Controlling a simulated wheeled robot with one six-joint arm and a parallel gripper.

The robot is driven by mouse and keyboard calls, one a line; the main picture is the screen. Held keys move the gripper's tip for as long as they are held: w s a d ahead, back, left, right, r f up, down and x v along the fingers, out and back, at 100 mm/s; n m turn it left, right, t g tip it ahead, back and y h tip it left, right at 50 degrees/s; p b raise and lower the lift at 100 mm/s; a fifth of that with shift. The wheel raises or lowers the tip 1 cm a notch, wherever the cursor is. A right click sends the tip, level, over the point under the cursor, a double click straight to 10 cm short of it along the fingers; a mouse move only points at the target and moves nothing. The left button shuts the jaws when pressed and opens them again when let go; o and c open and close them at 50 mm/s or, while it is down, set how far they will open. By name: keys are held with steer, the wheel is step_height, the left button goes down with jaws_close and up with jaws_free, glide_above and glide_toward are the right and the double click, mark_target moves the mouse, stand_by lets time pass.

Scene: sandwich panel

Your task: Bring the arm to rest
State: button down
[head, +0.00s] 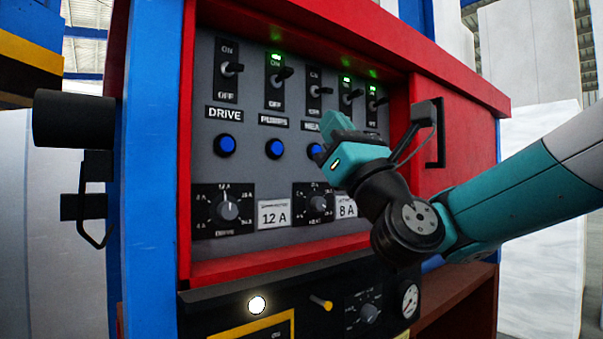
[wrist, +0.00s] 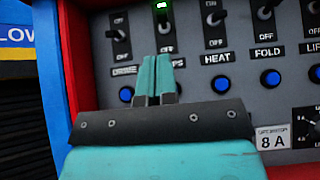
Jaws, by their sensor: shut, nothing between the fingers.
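My gripper (head: 322,148) is teal and shut, with nothing between its fingers. In the head view it is in front of the grey switch panel (head: 250,110), near the HEAT column, with my arm reaching in from the right.
A red frame (head: 187,150) surrounds the panel. Toggle switches (head: 232,68), blue buttons (head: 225,145) and dials (head: 228,210) stick out. Green lights show above the PUMPS switch (head: 283,73) and the two rightmost switches. A black handle (head: 437,130) stands out right of the panel.

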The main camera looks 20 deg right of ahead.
steer(key=s+a+f+n+g+y, duration=0.25)
steer(key=a+f+n+g, duration=0.45)
steer(key=n, duration=0.5)
steer(key=s+a+f+n+g+y, duration=0.2)
steer(key=s+a+f+n+g, duration=0.3)
steer(key=f+n+g, duration=0.65)
steer(key=s+d+f+n+g+h, duration=0.3)
steer(key=s+d+f+n+h, duration=0.1)
steer(key=s+f+n+h, duration=0.1)
steer(key=s+d+f+n+g+h, duration=0.4)
steer(key=s+f+n, duration=0.4)
steer(key=f+n, duration=0.2)
steer(key=shift+s+d+f+h, duration=0.25)
steer(key=shift+d+f+h, duration=0.45)
steer(key=shift+f+h, duration=0.35)
steer(key=shift+r, duration=0.1)
